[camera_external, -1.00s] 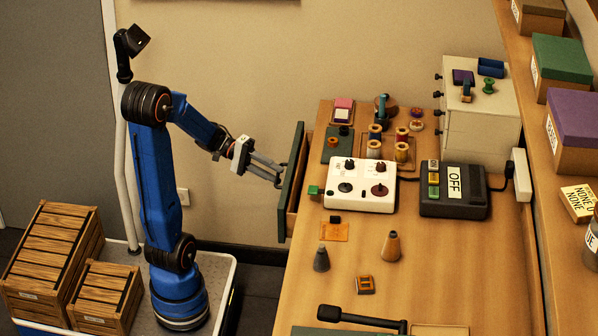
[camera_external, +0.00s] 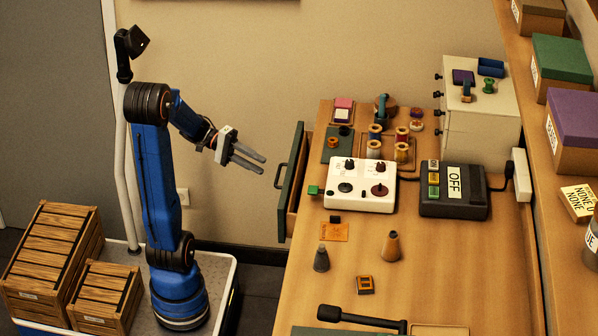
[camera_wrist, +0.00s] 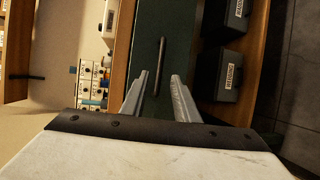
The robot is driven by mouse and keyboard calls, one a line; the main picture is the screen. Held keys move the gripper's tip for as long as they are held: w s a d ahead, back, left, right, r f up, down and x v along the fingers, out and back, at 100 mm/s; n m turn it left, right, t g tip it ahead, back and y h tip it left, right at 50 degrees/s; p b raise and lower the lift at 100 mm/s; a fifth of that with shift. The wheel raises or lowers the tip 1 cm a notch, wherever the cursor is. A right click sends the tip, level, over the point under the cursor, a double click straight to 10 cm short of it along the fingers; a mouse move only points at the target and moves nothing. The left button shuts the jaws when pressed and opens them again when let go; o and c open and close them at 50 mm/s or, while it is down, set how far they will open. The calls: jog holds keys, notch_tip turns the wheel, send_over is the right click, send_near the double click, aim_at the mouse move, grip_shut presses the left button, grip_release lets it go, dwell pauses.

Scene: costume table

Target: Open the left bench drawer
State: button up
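The left bench drawer has a dark green front (camera_external: 294,175) and stands out from the bench's left side. Its dark bar handle (camera_external: 281,176) faces my arm. In the wrist view, the two grey fingers (camera_wrist: 158,88) are spread apart. The handle (camera_wrist: 160,66) shows beyond them, between their tips, on the green front (camera_wrist: 143,35). The drawer's inside is mostly hidden in the external view.
Wooden crates (camera_external: 50,262) stand on my base at left. The air between my arm and the drawer is free.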

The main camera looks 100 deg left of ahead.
jog(key=v, duration=1)
jog(key=shift+s, duration=0.3)
jog(key=shift+a, duration=0.1)
notch_tip(320, 180, up, 17)
jog(key=m+g+y, duration=0.6)
jog(key=m+g, duration=0.6)
jog(key=m, duration=2)
send_over(278, 173)
jog(key=s, duration=0.4)
jog(key=x, duration=1.7)
jog(key=shift+s+f, duration=0.15)
jog(key=shift+f, duration=0.3)
grip_shut()
